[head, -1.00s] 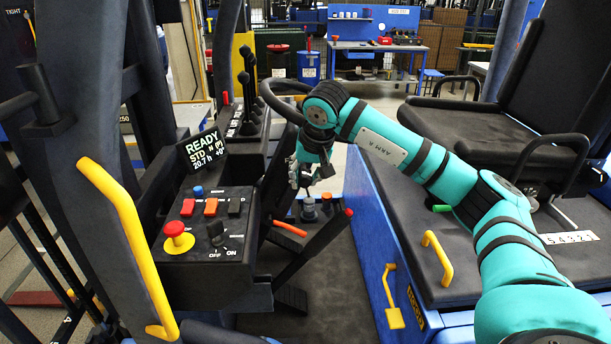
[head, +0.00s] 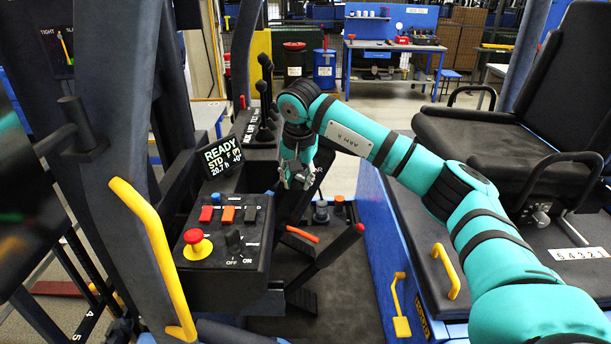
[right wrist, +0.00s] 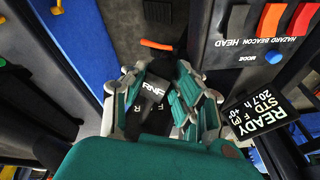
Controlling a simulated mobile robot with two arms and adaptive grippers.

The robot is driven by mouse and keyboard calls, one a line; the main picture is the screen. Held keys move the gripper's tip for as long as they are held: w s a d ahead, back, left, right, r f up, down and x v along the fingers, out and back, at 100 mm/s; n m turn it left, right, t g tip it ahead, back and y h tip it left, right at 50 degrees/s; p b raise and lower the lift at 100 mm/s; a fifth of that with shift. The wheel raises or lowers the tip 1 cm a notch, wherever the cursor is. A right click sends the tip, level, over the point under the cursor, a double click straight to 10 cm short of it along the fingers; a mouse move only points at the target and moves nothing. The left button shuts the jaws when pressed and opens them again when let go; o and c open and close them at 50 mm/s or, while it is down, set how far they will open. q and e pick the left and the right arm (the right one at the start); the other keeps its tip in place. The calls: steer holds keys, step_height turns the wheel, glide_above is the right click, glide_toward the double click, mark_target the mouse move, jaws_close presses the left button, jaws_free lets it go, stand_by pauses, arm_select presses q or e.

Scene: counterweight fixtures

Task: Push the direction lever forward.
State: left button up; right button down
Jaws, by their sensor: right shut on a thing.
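My right gripper (head: 298,178) is beside the steering column area, right of the display. In the right wrist view its fingers (right wrist: 158,98) are closed around the dark direction lever (right wrist: 153,90), which carries white R, N, F letters. In the head view the gripper hides most of this lever. The display (head: 222,155) reads READY and STD; in the right wrist view the display (right wrist: 263,120) shows F (P). My left gripper is not in view.
Left of the gripper is a console (head: 225,235) with a red mushroom button (head: 194,236) and several switches. Several black-knobbed levers (head: 265,100) stand behind it. A red-tipped lever (head: 325,257) rises below the gripper. The seat (head: 500,150) is to the right.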

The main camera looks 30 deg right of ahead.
steer(key=shift+r, duration=0.1)
steer(key=c, duration=1)
jaws_free()
steer(key=shift+w, duration=0.1)
steer(key=shift+c, duration=0.2)
steer(key=v, duration=1.2)
